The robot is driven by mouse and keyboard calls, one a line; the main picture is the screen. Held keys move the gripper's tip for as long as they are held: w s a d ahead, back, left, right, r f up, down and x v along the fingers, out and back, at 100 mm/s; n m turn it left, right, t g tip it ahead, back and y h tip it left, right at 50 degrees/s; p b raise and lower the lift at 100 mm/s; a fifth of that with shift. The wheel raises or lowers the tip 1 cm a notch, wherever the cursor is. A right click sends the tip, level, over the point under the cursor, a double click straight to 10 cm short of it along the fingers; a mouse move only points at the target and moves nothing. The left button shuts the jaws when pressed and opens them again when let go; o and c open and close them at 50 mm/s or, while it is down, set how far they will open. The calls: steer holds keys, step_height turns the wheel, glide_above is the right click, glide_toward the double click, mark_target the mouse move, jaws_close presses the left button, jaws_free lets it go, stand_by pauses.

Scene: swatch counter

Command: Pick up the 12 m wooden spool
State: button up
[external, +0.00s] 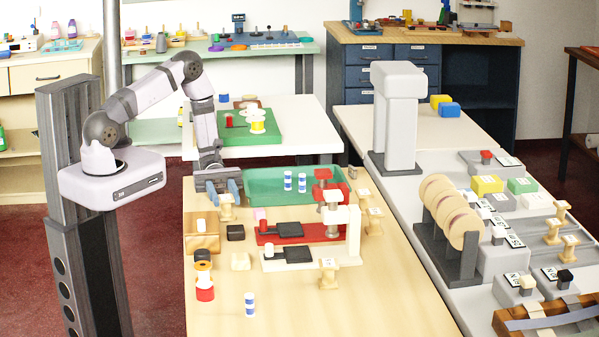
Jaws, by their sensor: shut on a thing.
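My gripper (224,192) points down over the back left of the light wood table, its blue fingers either side of a small wooden spool (226,209) with a white label. It is shut on this spool, which is upright; whether its foot touches the table I cannot tell. Similar labelled wooden spools stand at the front (328,275) and at the right side (374,221) of the same table. More wooden spools (553,231) stand on the grey counter at the right. The labels are too small to read, so I cannot tell which spool is marked 12 m.
A wooden box (201,240), a black block (235,232) and red and white stands (310,257) are close by. A red-and-white spool (204,281) stands front left. The table's front right is clear.

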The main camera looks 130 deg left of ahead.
mark_target(225, 196)
step_height(225, 196, up, 9)
steer(key=shift+r, duration=0.1)
stand_by(0.4)
